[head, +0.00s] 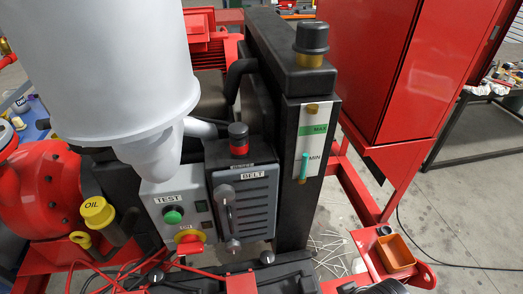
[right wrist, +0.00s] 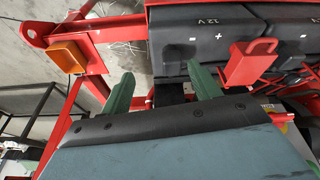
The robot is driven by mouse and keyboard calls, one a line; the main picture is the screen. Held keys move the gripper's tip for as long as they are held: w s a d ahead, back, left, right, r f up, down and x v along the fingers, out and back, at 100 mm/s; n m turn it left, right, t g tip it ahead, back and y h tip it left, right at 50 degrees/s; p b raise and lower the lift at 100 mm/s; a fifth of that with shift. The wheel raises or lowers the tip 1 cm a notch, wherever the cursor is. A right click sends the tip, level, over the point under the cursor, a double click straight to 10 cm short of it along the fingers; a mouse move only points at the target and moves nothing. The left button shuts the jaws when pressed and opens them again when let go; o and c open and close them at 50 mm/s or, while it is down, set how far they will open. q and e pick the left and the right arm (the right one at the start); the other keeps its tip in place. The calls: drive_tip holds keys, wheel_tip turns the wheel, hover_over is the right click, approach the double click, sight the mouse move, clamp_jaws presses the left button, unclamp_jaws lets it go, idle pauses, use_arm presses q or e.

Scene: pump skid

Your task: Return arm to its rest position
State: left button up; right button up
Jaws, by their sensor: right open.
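My right gripper (right wrist: 163,84) shows in the right wrist view as two green fingers spread well apart. It is open and nothing is held between the fingers. Beyond the fingertips are a red frame bar and the black battery case (right wrist: 212,22) marked 12 V, which also bears a plus sign. How near the fingers are to the case is hard to tell. In the head view I cannot make out the right gripper's fingers. My left gripper is in neither view.
A red lever-like part (right wrist: 251,63) stands by the battery. An orange tray (head: 396,252) sits on the red frame. The head view shows the TEST panel (head: 152,204), BELT cover (head: 259,208), MIN/MAX gauge (head: 312,140), yellow OIL cap (head: 97,212) and red cabinet (head: 395,70). Open floor lies right.

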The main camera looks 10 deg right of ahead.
drive_tip(key=s+f+g+b, duration=0.1)
drive_tip(key=s+f+b, duration=0.15)
drive_tip(key=f, duration=1.15)
drive_tip(key=s+f+b, duration=0.1)
drive_tip(key=f+b, duration=0.3)
drive_tip(key=f, duration=0.9)
drive_tip(key=s+d+f+b, duration=0.1)
drive_tip(key=s+f+b, duration=0.1)
drive_tip(key=s+f, duration=0.6)
drive_tip(key=s+d+f+g+b, duration=0.1)
drive_tip(key=s+d+f+b, duration=0.1)
drive_tip(key=s+f, duration=0.6)
wheel_tip(320, 180, down, 3)
drive_tip(key=shift+f+b, duration=0.2)
drive_tip(key=shift+b, duration=0.55)
